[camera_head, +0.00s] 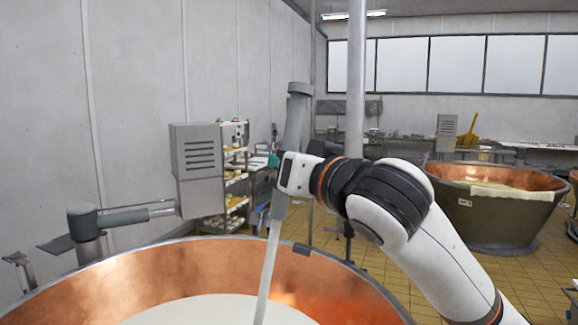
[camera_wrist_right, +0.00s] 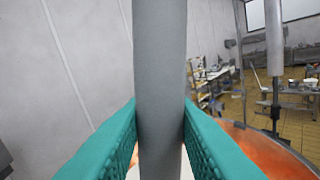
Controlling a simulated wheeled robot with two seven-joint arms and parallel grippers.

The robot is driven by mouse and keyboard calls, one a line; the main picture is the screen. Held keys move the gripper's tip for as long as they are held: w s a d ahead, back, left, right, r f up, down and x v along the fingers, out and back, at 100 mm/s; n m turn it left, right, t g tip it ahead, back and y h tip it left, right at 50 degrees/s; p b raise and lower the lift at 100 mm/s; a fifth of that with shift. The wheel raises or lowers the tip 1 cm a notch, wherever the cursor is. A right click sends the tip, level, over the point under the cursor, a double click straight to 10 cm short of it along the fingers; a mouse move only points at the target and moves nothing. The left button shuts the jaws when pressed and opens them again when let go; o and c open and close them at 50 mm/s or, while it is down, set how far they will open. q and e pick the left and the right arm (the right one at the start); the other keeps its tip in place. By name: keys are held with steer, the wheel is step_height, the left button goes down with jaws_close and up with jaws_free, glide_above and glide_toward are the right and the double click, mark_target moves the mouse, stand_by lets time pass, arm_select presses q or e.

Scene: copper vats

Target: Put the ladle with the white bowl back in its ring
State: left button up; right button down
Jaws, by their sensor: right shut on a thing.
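The ladle's long handle (camera_head: 295,120) has a thick grey upper part and a thinner, paler shaft that runs down over the copper vat. It stands nearly upright, leaning a little. Its lower end runs out of the head view, so the bowl and its colour are hidden. My right gripper (camera_head: 284,178) is shut on the grey grip. In the right wrist view, the teal finger pads of the gripper (camera_wrist_right: 160,125) press on both sides of the handle (camera_wrist_right: 160,60). I cannot make out the ring in either view. My left gripper is not in view.
The near copper vat (camera_head: 180,262) holds white liquid (camera_head: 200,310). A grey post with a horizontal arm (camera_head: 125,216) and a vented box (camera_head: 198,165) stand at the left. A second vat (camera_head: 485,215) stands at the right.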

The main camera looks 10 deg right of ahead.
steer(key=s+r+b, duration=0.3)
steer(key=s+b, duration=0.4)
steer(key=s, duration=2.3)
steer(key=shift+b, duration=0.4)
